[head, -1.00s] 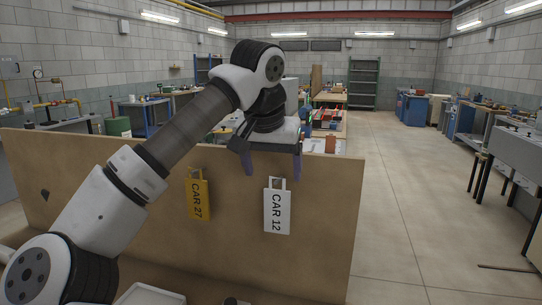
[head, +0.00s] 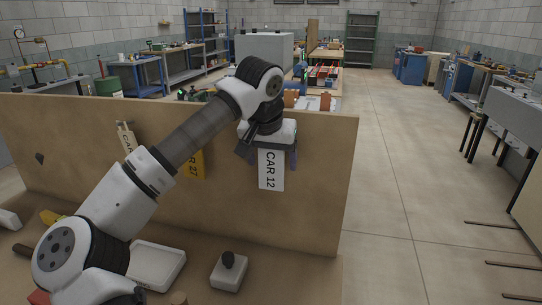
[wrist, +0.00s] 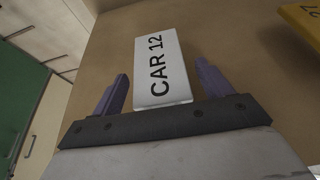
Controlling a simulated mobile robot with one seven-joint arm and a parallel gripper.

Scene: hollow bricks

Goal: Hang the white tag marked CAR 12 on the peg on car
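The white tag marked CAR 12 (head: 271,172) hangs against the upright brown board, near its right end; its top is hidden behind my gripper in the head view. My gripper (head: 266,157) is at the tag's upper part. In the wrist view, the tag (wrist: 162,70) lies between the two purple fingers of my gripper (wrist: 163,70). The fingers are apart, with a gap on each side of the tag, so the gripper looks open. A yellow tag marked CAR 27 (head: 197,166) hangs to the left, partly behind my arm. I cannot make out a peg on a car.
The brown board (head: 318,170) stands upright behind the tags. A cream tag (head: 127,138) hangs farther left, partly hidden. In front lie a white tray (head: 158,262), a block with a black knob (head: 229,271) and a yellow piece (head: 52,216). Open floor (head: 400,210) lies to the right.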

